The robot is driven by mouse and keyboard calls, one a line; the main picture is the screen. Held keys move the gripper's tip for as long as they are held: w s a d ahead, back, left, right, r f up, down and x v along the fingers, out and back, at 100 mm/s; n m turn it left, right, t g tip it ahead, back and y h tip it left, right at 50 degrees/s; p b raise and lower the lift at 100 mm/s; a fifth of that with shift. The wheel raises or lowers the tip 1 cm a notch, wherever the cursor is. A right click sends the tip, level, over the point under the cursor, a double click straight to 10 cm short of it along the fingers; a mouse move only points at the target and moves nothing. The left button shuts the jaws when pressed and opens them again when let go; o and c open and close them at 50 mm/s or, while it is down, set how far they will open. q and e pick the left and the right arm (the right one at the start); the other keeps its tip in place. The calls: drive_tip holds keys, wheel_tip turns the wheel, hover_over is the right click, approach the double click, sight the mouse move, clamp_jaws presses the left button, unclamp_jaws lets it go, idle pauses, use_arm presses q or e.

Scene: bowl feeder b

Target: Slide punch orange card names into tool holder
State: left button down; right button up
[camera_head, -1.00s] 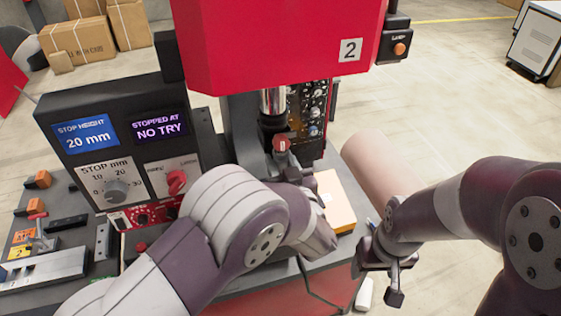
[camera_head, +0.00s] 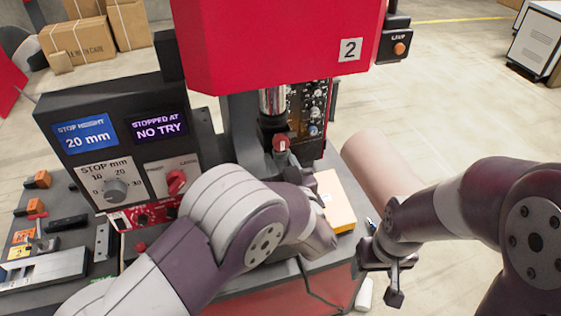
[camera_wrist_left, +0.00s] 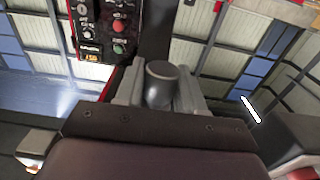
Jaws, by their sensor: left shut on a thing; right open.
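My left gripper (camera_wrist_left: 158,85) is shut on a dark grey cylindrical punch (camera_wrist_left: 161,73) in the left wrist view, a grey finger on each side. In the head view my left arm covers that gripper and the punch. The tool holder (camera_head: 274,122) appears to be the dark part under the bright ram, above a red knob (camera_head: 281,143). An orange card (camera_head: 22,236) lies at the left of the bench; its text is too small to read. My right gripper (camera_head: 384,276) is open and empty at the right of the bench.
The control box (camera_head: 120,150) shows "20 mm" and "NO TRY". A red press head (camera_head: 275,45) overhangs the middle. A yellow card (camera_head: 18,253) and a grey rack (camera_head: 45,267) are at left.

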use_arm(q)
drive_tip(key=shift+w, duration=0.2)
drive_tip(key=shift+w+a, duration=0.15)
drive_tip(key=shift+w, duration=0.2)
drive_tip(key=shift+b+x, duration=0.45)
drive_tip(key=shift+x, duration=1.3)
drive_tip(key=c, duration=0.6)
unclamp_jaws()
drive_tip(key=shift+s+f, duration=0.1)
drive_tip(key=shift+s, duration=0.1)
drive_tip(key=b, duration=0.5)
approach(275, 150)
drive_tip(key=f, duration=0.1)
drive_tip(key=w+f, duration=0.1)
drive_tip(key=f, duration=0.1)
drive_tip(key=shift+w+d+f, duration=0.2)
drive_tip(key=shift+w+d, duration=0.05)
drive_tip(key=shift+w, duration=0.15)
